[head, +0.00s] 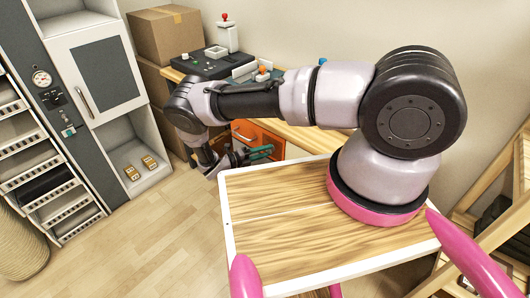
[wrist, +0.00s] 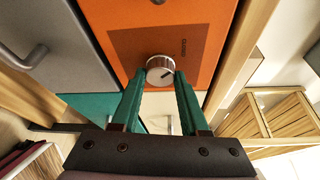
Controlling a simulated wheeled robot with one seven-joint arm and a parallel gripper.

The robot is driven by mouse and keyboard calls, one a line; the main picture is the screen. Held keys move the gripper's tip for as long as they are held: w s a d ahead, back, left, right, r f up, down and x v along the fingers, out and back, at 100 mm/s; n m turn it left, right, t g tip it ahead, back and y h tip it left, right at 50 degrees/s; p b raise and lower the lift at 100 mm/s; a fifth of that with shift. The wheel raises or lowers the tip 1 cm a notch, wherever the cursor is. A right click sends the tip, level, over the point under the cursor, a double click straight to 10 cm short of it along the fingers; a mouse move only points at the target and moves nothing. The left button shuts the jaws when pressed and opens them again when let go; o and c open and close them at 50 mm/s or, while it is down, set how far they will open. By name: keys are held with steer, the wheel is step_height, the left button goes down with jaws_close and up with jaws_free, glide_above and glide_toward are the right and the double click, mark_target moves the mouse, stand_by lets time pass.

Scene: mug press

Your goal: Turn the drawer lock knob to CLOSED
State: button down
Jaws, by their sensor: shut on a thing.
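The lock knob (wrist: 160,68) is a round silver knob on the orange drawer front (wrist: 205,22). A dark mark on its face sits toward the lower right in the wrist view. Small dark lettering (wrist: 183,47) stands on the orange front right of the knob; I cannot read it surely. My gripper (wrist: 161,76) has its green fingers on both sides of the knob, shut on it. In the head view my gripper (head: 262,152) is in front of the orange drawer (head: 246,130), and the knob is hidden there.
A grey door with a handle (wrist: 30,58) is left of the drawer in the wrist view. In the head view the workbench (head: 310,137) carries machines, and a cabinet (head: 98,68) and drawer racks stand left. The wooden floor (head: 150,240) between is clear.

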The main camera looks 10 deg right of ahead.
steer(key=shift+c, duration=2.1)
jaws_free()
steer(key=v, duration=1)
steer(key=shift+a, duration=0.4)
